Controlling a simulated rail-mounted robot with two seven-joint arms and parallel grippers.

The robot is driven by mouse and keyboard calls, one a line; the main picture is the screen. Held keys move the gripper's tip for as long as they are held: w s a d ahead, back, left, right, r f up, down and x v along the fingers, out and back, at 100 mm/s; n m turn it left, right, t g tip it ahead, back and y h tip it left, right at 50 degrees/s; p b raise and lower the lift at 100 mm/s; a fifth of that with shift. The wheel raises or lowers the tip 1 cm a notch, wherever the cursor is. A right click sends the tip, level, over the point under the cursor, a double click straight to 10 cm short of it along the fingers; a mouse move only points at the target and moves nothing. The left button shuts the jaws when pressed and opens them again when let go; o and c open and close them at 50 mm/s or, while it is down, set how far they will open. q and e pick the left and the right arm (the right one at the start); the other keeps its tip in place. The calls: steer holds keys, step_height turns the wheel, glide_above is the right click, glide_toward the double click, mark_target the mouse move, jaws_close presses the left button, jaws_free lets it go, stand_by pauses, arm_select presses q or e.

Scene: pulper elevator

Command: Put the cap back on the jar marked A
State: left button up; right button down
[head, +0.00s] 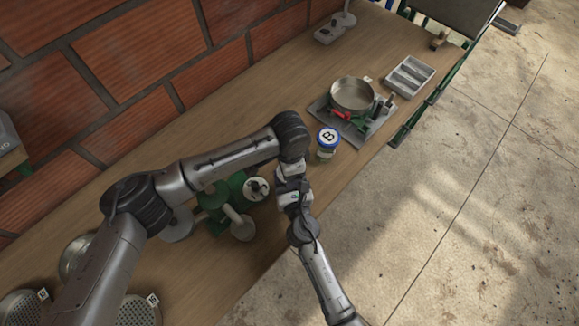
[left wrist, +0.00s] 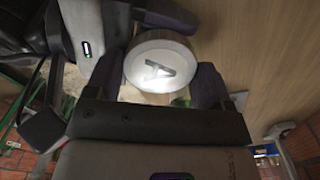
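In the left wrist view a pale round cap marked A (left wrist: 160,62) lies between the two dark fingers of my left gripper (left wrist: 158,85), which appear to touch its sides. What is below the cap is mostly hidden, so I cannot tell whether it sits on a jar. My right gripper comes in at the upper left of that view; one dark finger (left wrist: 168,18) shows close beyond the cap, and its grip is hidden. In the head view both grippers meet near the table's middle, and the arms hide the cap.
A jar with a blue-rimmed lid marked B (head: 328,140) stands to the right of the grippers. Beyond it are a metal pan (head: 351,95) on a grey stand and a grey compartment tray (head: 409,76). A green machine (head: 215,195) stands left of the grippers. A brick wall (head: 140,50) backs the table.

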arm_select(q)
steer(key=shift+o, duration=1.4)
steer(key=shift+s+f, duration=0.1)
steer(key=shift+r, duration=2.4)
steer(key=shift+c, duration=0.3)
